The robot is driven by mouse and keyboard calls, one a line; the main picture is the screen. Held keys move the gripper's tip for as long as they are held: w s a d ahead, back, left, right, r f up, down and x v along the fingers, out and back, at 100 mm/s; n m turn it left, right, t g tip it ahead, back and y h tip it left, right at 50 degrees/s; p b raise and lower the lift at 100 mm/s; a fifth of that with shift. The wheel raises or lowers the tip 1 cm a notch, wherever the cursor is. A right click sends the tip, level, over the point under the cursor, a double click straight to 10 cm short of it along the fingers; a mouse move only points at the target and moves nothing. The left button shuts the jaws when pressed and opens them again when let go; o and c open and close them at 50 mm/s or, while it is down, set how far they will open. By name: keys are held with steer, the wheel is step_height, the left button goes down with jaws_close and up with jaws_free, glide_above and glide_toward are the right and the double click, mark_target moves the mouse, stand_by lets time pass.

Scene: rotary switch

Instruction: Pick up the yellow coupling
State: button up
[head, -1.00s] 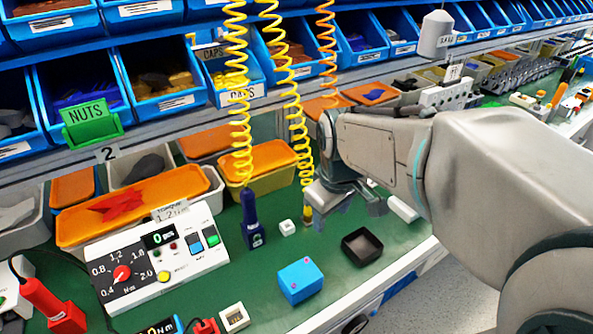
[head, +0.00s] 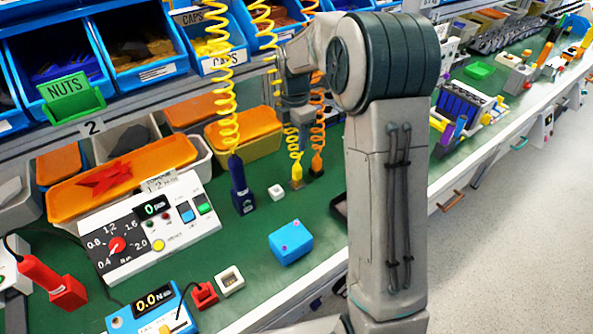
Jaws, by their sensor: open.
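A small yellow coupling (head: 296,172) stands at the lower end of a yellow coiled hose, upright over the green bench, in the middle of the head view. My gripper (head: 302,122) points down above it, in front of the coils, and is clear of the coupling. Its jaws are small here and partly hidden by the coils, and they are open with nothing seen between them. An orange coupling (head: 317,163) on an orange coil stands close to the right of the yellow one.
A dark blue tool (head: 242,190) hangs on another yellow coil to the left. The torque box (head: 150,230) is at left. Orange-lidded bins (head: 245,130) stand behind. My arm hides much of the bench at right.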

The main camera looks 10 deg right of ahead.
mark_target(297, 163)
step_height(297, 163, down, 8)
steer(key=shift+w+d+f+p, duration=0.15)
steer(key=shift+f+p, duration=0.25)
steer(key=shift+f, duration=0.95)
steer(key=shift+d+f+p, duration=0.15)
steer(key=shift+f+p, duration=0.2)
steer(key=shift+f, duration=1)
jaws_close()
